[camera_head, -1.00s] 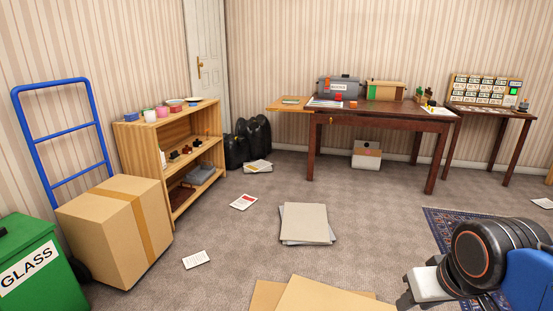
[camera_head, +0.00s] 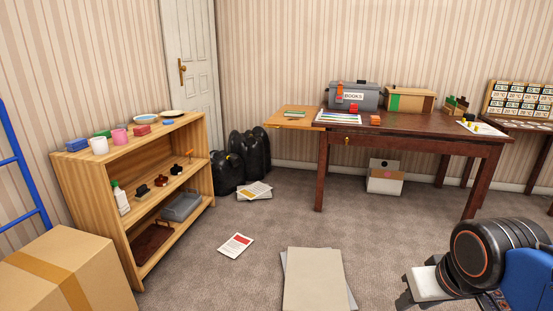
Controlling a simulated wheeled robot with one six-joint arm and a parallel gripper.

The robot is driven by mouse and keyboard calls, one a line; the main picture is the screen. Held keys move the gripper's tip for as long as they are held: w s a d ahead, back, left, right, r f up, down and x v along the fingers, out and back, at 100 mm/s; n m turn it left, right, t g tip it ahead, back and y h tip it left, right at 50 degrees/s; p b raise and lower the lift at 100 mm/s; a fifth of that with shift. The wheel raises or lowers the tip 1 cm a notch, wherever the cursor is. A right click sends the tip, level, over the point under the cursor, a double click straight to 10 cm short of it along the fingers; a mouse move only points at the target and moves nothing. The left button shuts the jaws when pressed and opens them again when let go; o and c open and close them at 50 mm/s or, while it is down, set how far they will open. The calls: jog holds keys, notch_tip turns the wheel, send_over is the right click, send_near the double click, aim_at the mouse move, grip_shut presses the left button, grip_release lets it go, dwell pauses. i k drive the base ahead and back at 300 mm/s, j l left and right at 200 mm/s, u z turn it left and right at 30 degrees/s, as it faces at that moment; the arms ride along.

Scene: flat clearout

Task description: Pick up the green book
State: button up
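A small, flat green item, which looks like the green book (camera_head: 295,114), lies on the light wooden leaf (camera_head: 285,122) at the left end of the dark desk. It is small in view and its cover details cannot be made out. My gripper (camera_head: 407,301) is at the lower right, low in front of the desk and well apart from the book. Its finger ends are partly cut off by the bottom edge, so I cannot tell whether it is open or shut. I see nothing held in it.
The desk (camera_head: 430,126) carries a grey box labelled BOOKS (camera_head: 366,97) and a wooden box (camera_head: 420,101). A shelf unit (camera_head: 120,180) and cardboard box (camera_head: 75,275) stand left.

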aim_at(287, 113)
jog(key=i, duration=2.35)
jog(key=i+l+u, duration=0.1)
jog(key=i, duration=1.05)
